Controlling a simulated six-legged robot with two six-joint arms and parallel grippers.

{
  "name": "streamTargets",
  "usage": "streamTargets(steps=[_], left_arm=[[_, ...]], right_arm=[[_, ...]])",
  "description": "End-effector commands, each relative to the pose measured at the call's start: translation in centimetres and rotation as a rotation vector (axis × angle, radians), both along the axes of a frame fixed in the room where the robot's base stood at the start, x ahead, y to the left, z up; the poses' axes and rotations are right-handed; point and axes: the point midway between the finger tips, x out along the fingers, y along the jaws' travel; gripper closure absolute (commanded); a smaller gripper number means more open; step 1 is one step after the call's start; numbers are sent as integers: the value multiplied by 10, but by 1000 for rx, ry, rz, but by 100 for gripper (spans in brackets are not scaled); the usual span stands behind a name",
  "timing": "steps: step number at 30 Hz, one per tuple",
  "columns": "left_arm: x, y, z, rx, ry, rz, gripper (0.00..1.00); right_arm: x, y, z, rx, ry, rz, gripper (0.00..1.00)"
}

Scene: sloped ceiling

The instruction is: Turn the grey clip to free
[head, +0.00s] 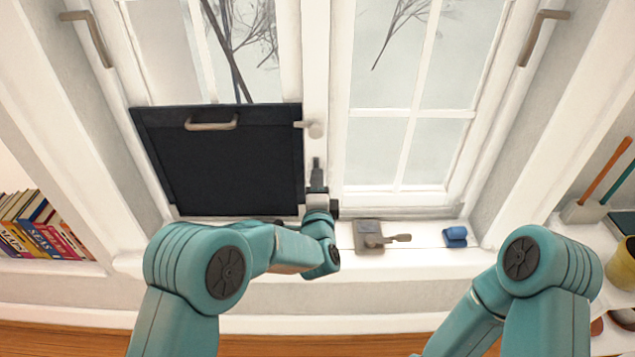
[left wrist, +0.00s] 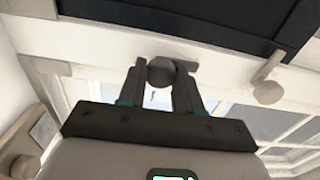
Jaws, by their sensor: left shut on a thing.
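My left gripper (head: 318,185) is at the lower right corner of a dark panel (head: 220,160) set against the left window. In the left wrist view its two fingers (left wrist: 160,88) are shut on a grey clip (left wrist: 160,71), one on each side of its round knob. A short tab of this clip points right in that view. In the head view the gripper hides this clip. A second grey clip (head: 314,129) is at the panel's upper right edge, its tab pointing left over the panel; it also shows in the left wrist view (left wrist: 268,88). My right gripper is out of view.
A grey box with a lever (head: 370,237) and a blue object (head: 455,237) are on the white sill (head: 425,258), right of my left gripper. The panel has a handle (head: 211,123) at its top. Books (head: 40,228) stand at far left, shelves at far right.

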Motion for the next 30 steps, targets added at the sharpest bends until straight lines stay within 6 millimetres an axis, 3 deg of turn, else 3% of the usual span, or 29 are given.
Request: streamTargets(steps=[15, 16, 18, 30], left_arm=[[0, 0, -1, 19, 2, 0, 97], [0, 0, -1, 19, 2, 0, 63], [0, 0, -1, 19, 2, 0, 42], [-7, -1, 0, 18, 3, -2, 42]], right_arm=[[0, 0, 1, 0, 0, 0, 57], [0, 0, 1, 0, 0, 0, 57], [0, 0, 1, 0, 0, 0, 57], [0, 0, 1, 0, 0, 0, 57]])
